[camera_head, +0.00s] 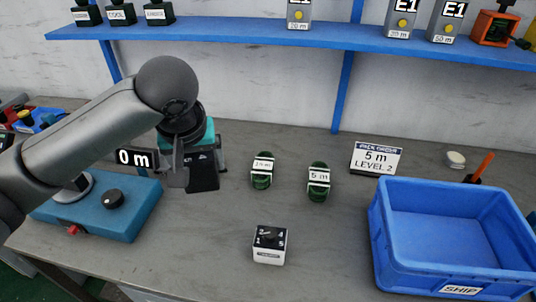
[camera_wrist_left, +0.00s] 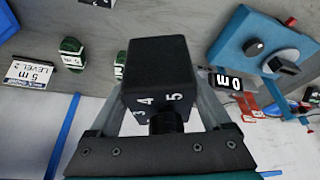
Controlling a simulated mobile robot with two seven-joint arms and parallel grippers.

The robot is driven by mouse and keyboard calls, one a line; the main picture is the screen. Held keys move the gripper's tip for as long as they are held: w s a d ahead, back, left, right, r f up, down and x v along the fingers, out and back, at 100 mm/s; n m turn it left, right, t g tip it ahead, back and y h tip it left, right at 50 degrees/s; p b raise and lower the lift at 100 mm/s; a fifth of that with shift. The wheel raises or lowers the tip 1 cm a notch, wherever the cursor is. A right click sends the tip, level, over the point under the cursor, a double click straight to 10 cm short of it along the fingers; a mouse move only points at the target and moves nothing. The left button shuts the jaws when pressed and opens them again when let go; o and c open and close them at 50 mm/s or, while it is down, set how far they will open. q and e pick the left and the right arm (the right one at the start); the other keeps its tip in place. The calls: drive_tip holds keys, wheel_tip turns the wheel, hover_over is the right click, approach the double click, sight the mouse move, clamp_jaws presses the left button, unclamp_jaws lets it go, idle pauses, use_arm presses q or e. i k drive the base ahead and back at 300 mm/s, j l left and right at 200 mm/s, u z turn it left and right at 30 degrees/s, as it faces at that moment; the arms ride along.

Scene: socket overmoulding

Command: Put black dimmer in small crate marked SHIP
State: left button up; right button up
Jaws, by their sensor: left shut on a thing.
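My left gripper (camera_head: 186,170) comes in from the left and is shut on the black dimmer (camera_head: 203,173). In the left wrist view the black dimmer (camera_wrist_left: 157,75) is a black block with a round knob and white numbers, between the two fingers. Whether it clears the bench is hard to tell. The blue crate marked SHIP (camera_head: 462,290) stands at the right front of the bench, well to the right of the gripper; its visible floor is bare. My right gripper is not in view.
A white box with a black top (camera_head: 270,246) stands front centre. Two green parts (camera_head: 262,171) (camera_head: 318,182) stand mid-bench near an order sign (camera_head: 376,158). A blue device (camera_head: 130,220) is at left. A blue shelf (camera_head: 250,32) spans the back.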

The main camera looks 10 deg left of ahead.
sight(475, 252)
drive_tip(key=z, duration=0.85)
drive_tip(key=i+l+z, duration=0.1)
drive_tip(key=l+z, duration=0.25)
drive_tip(key=z, duration=0.15)
drive_tip(key=i+l+z, duration=0.2)
drive_tip(key=l+z, duration=0.25)
drive_tip(key=i+l, duration=0.3)
drive_tip(key=l, duration=0.1)
